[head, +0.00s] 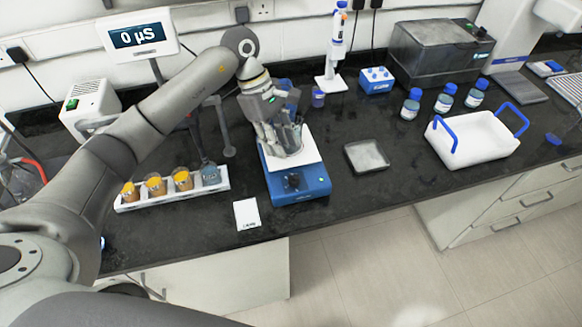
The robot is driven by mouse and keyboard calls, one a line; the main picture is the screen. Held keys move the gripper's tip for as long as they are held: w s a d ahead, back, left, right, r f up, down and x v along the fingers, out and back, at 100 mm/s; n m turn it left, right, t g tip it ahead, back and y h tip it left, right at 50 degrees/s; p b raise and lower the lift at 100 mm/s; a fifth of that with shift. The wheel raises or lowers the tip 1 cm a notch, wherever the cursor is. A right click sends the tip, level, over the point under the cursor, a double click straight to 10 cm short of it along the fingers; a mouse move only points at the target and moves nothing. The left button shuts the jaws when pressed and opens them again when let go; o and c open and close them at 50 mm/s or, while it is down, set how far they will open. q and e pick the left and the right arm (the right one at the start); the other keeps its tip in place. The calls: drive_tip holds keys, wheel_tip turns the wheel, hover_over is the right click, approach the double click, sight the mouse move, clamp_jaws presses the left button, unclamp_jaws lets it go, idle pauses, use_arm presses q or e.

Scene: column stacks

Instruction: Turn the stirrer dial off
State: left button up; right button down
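The stirrer (307,189) is a blue box with a white top plate on the bench, near the middle of the head view. Its dark dial (293,181) is on the blue front face, with a small green light (320,180) to the right of it. My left gripper (287,145) points down above the white plate, behind the dial and apart from it. A greyish, glass-like shape between and around its fingers may be a vessel on the plate; whether the fingers grip it is unclear. My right gripper is out of view.
A grey tray (366,156) and a white tub with blue handles (473,143) are to the right. The bench's front edge is near.

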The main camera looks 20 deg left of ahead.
sight(295, 176)
use_arm(q)
drive_tip(key=p+x, duration=0.3)
drive_tip(key=x, duration=0.5)
drive_tip(key=shift+d+f+p, duration=0.2)
drive_tip(key=shift+d+p, duration=0.05)
drive_tip(key=shift+p, duration=0.05)
drive_tip(key=shift+s+d+f, duration=0.1)
drive_tip(key=shift+d+f, duration=0.1)
drive_tip(key=shift+f, duration=0.45)
drive_tip(key=c, duration=0.6)
